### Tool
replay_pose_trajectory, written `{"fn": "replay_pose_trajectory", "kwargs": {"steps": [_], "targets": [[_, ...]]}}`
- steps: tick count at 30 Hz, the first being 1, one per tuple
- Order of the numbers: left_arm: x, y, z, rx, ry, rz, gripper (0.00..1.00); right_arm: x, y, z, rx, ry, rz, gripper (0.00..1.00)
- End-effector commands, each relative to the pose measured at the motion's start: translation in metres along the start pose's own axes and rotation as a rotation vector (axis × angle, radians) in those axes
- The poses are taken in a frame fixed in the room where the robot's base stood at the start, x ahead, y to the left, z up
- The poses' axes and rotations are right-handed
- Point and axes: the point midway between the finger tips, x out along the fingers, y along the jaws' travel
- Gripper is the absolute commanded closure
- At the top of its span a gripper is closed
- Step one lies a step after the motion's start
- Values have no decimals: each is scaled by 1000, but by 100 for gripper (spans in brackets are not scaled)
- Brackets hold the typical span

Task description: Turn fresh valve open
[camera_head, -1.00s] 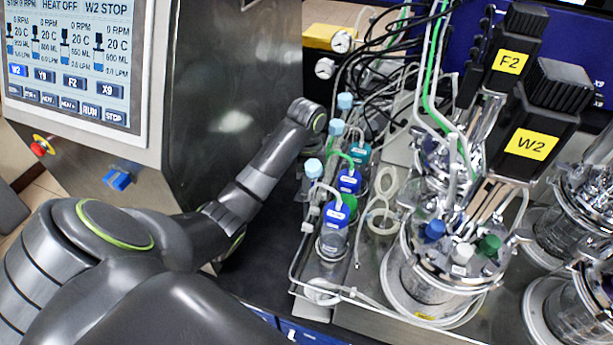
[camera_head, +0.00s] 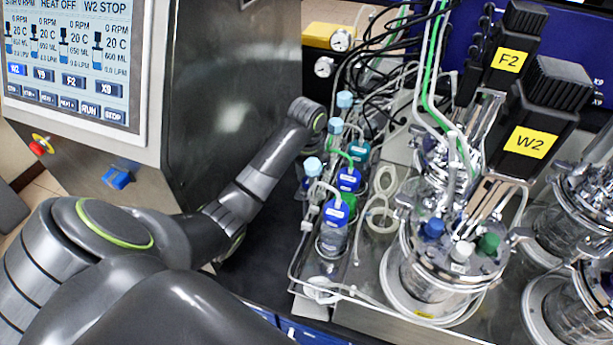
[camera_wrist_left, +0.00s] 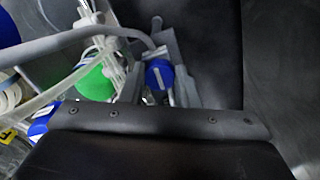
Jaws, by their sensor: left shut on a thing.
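In the left wrist view, my left gripper (camera_wrist_left: 157,82) has its grey fingers on either side of a small blue-topped part (camera_wrist_left: 160,72) and is shut on it. I cannot tell from its look whether this part is the fresh valve; no valve label is readable. In the head view my left arm comes in from the left and reaches the row of capped bottles, but its fingers cannot be made out there. My right gripper is in neither view.
Blue-capped bottles (camera_head: 336,212) stand in a metal tray with tubing. A green cap (camera_wrist_left: 96,83) is close to the left fingers. Glass bioreactor W2 (camera_head: 432,275) stands right of the tray. A control cabinet with a screen (camera_head: 72,55) is at left.

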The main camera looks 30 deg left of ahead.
Motion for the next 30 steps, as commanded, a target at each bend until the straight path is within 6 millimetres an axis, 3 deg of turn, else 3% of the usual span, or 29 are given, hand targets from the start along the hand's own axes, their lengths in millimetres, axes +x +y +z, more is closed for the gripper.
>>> {"fn": "replay_pose_trajectory", "kwargs": {"steps": [19,20,24,30], "targets": [[-4,-1,-2,-55,10,-5,94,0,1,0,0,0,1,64],[-4,-1,-2,-55,10,-5,70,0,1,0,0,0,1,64],[-3,0,-2,-54,7,-4,52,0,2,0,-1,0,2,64],[-1,0,-1,-54,4,-2,50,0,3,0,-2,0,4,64]]}}
